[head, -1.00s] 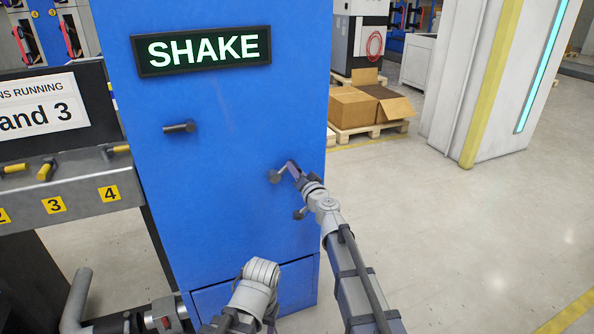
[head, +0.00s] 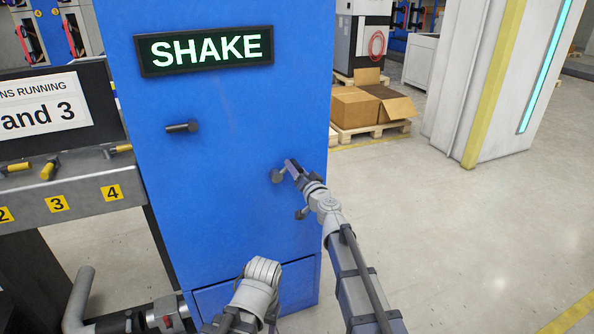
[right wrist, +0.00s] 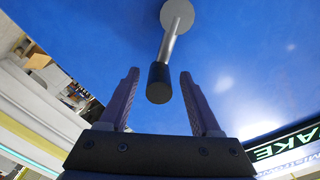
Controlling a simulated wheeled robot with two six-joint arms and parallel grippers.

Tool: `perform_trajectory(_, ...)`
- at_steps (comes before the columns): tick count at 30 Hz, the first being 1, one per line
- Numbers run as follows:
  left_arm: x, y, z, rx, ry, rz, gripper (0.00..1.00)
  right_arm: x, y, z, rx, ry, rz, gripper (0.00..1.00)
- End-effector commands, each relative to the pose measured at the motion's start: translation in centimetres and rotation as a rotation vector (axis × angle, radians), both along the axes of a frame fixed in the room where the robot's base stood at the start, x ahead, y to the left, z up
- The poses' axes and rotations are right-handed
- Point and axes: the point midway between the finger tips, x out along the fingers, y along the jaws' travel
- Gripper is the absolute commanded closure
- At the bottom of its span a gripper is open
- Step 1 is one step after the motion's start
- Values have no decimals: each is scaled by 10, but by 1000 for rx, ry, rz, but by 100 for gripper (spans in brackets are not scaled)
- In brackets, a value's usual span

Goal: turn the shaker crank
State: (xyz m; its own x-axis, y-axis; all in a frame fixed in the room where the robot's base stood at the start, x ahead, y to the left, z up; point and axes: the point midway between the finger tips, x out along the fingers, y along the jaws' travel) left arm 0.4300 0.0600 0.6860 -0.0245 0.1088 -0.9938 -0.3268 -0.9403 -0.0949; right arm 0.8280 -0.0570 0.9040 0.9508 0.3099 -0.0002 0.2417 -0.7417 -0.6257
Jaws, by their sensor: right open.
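The shaker crank (head: 277,176) is on the front of the blue cabinet, near its right edge. In the right wrist view the crank shows a round grey hub (right wrist: 177,15), a grey rod and a black grip (right wrist: 159,83). My right gripper (head: 290,166) is at the crank in the head view. In the right wrist view my right gripper (right wrist: 159,78) has its two purple fingers apart, with the black grip's end between them. Gaps show on both sides, so the fingers do not appear to close on it. My left gripper is not in view.
The blue cabinet (head: 225,100) carries a lit SHAKE sign (head: 205,50) and a dark peg (head: 182,128) at left. A grey numbered rack (head: 80,190) with yellow-ended handles stands left. Open floor (head: 450,230) lies right; cardboard boxes (head: 360,105) sit on a pallet behind.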

Motion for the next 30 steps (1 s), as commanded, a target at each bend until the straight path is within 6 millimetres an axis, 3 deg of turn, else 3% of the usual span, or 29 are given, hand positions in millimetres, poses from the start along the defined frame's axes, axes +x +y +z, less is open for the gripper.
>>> perform_trajectory(8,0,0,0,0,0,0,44,-10,-3,0,0,0,-1,36)
perform_trajectory(21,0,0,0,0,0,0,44,-71,-23,0,0,1,-1,36)
perform_trajectory(30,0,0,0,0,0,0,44,-74,-24,0,0,0,0,36)
